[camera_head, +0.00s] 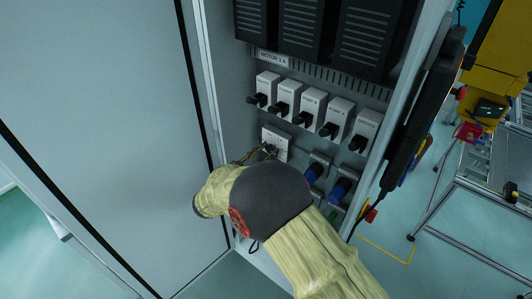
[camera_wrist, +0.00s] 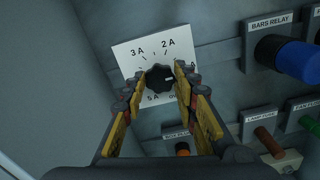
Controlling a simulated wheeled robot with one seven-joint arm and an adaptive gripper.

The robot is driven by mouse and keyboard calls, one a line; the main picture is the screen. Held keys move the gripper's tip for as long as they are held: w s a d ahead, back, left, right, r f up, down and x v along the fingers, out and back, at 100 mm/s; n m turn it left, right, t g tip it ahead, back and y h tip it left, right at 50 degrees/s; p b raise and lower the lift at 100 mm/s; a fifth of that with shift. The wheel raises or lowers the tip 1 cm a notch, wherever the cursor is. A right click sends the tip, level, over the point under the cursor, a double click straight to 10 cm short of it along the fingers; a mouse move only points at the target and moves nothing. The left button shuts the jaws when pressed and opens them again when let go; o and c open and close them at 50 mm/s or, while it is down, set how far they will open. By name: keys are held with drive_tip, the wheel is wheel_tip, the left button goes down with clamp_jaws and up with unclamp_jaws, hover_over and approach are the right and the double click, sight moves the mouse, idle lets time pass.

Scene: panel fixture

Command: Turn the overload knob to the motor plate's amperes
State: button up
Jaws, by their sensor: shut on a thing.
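Another mark at the right is partly hidden by a finger. The knob's white pointer line faces right in the wrist view, towards that mark and away from 3 A at the upper left. My gripper (camera_wrist: 158,95) is shut on the knob, one yellow finger on each side. In the head view the dial plate (camera_head: 276,138) shows above my arm. The motor plate (camera_head: 273,58) reads "MOTOR 3 A".
A row of white breakers with black levers (camera_head: 312,105) sits above the dial. Blue connectors (camera_head: 340,190) are to its right; one also shows near the BARS RELAY label (camera_wrist: 298,60). A dark handle (camera_head: 422,110) lines the right edge.

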drive_tip(key=shift+r+n+p, duration=0.1)
drive_tip(key=shift+n+p, duration=0.2)
drive_tip(key=shift+p, duration=0.2)
drive_tip(key=shift+r+n+p, duration=0.1)
drive_tip(key=shift+n+p, duration=0.4)
drive_tip(key=shift+p, duration=0.3)
drive_tip(key=n+p, duration=0.3)
drive_tip(key=p, duration=0.1)
drive_tip(key=n+p, duration=0.6)
drive_tip(key=shift+w+a+n+p, duration=0.1)
drive_tip(key=shift+n+p, duration=0.25)
drive_tip(key=shift+n, duration=0.05)
drive_tip(key=n+p, duration=0.4)
drive_tip(key=n, duration=0.2)
drive_tip(key=n+p, duration=0.1)
drive_tip(key=n, duration=0.1)
drive_tip(key=n+p, duration=0.1)
drive_tip(key=n, duration=0.1)
drive_tip(key=n+p, duration=0.1)
drive_tip(key=n, duration=0.1)
drive_tip(key=shift+f, duration=0.3)
drive_tip(key=shift+n, duration=0.3)
drive_tip(key=o, duration=1.2)
drive_tip(key=shift+c, duration=0.2)
